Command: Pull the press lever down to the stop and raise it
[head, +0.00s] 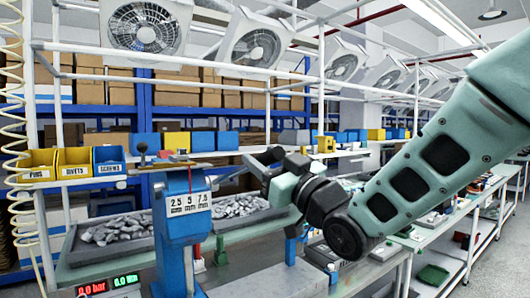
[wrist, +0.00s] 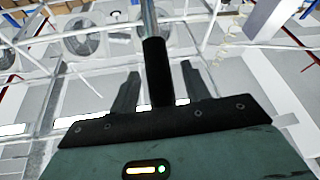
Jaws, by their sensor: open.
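The press (head: 182,232) is a blue column with a white scale plate, standing left of centre in the head view. My gripper (head: 261,162) is just right of the press head, reaching in from the right. In the wrist view, the press lever shows as a steel rod with a black grip (wrist: 156,70). My gripper (wrist: 158,82) is open, with one dark finger on each side of the grip. Gaps show between the grip and both fingers. In the head view my fingers partly hide the lever's grip end.
Yellow and blue labelled bins (head: 75,161) stand at the left. Trays of grey metal pieces (head: 118,230) lie behind the press. A red and green digital readout (head: 108,286) is at the lower left. White frame rails and fans (head: 146,28) hang overhead.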

